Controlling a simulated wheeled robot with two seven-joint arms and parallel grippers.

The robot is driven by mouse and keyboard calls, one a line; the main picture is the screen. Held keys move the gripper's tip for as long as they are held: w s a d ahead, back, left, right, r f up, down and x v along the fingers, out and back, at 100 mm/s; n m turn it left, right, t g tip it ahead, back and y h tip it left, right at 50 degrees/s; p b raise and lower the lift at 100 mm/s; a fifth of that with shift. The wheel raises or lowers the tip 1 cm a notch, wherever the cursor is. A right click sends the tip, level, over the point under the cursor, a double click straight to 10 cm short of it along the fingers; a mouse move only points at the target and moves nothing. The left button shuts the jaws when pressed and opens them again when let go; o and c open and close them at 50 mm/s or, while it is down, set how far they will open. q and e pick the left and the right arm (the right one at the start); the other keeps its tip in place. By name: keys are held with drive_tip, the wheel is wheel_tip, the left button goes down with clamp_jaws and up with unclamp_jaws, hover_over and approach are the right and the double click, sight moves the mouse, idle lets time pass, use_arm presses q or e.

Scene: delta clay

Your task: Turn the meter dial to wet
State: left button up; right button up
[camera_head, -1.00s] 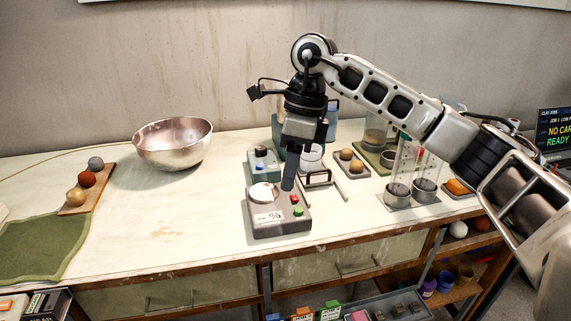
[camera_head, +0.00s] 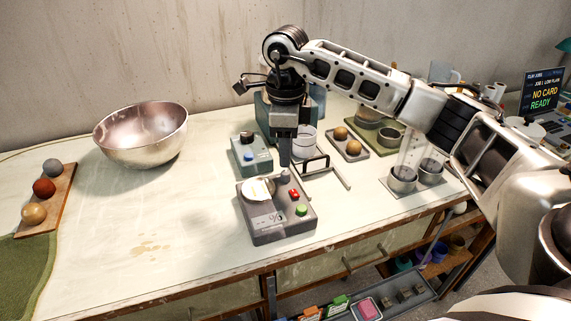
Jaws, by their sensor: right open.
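The grey meter (camera_head: 278,231) sits on the table below centre, with a pale round gauge (camera_head: 259,189), a "%" label, a red button (camera_head: 294,194) and a green button (camera_head: 302,209). A small grey knob (camera_head: 284,176), which looks like its dial, stands at the meter's back right corner. My right gripper (camera_head: 285,160) points down just above this knob. It is open, though its fingers overlap in this view. I cannot tell whether the fingertips touch the knob, and its marking is too small to read. My left gripper is not in view.
A blue-grey box (camera_head: 252,158) with a dark knob stands behind the meter. A wire stand (camera_head: 325,170) is at its right, with a tray of balls (camera_head: 348,150) and clear cylinders beyond. A metal bowl (camera_head: 140,145) stands left.

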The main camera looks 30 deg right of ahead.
sight(286, 172)
drive_tip(key=shift+f+p, duration=0.3)
drive_tip(key=shift+f, duration=2.5)
clamp_jaws()
